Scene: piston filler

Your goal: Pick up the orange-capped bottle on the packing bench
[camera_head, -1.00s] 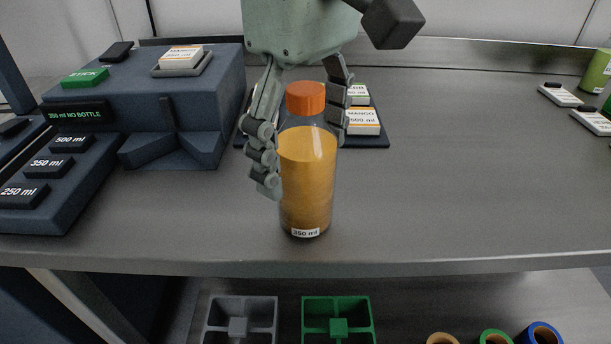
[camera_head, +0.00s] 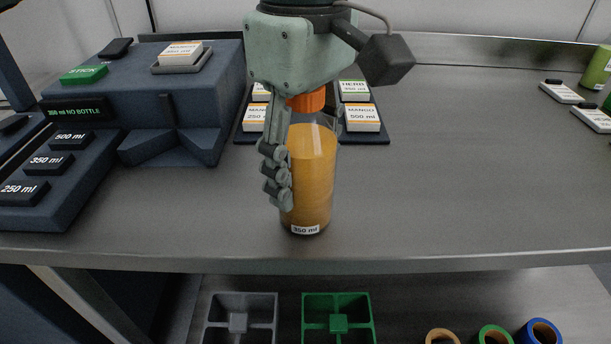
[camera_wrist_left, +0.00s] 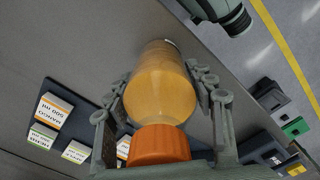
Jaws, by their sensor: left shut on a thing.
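The orange-capped bottle (camera_head: 312,180) stands upright on the packing bench (camera_head: 430,190), near its front edge. It holds orange liquid and has a "350 ml" label low on its front. My left gripper (camera_head: 306,185) reaches down from above with its fingers on both sides of the bottle, shut on its body. The far finger is mostly hidden behind the bottle in the head view. In the left wrist view the bottle (camera_wrist_left: 160,90) lies between both fingers, with its orange cap (camera_wrist_left: 158,145) close to the palm.
A dark blue machine (camera_head: 190,90) with size buttons stands on the left. A dark tray (camera_head: 372,138) of labelled cards lies behind the bottle. Label cards (camera_head: 562,93) and a green container (camera_head: 596,66) are at the right. Grey and green bins (camera_head: 337,310) sit below.

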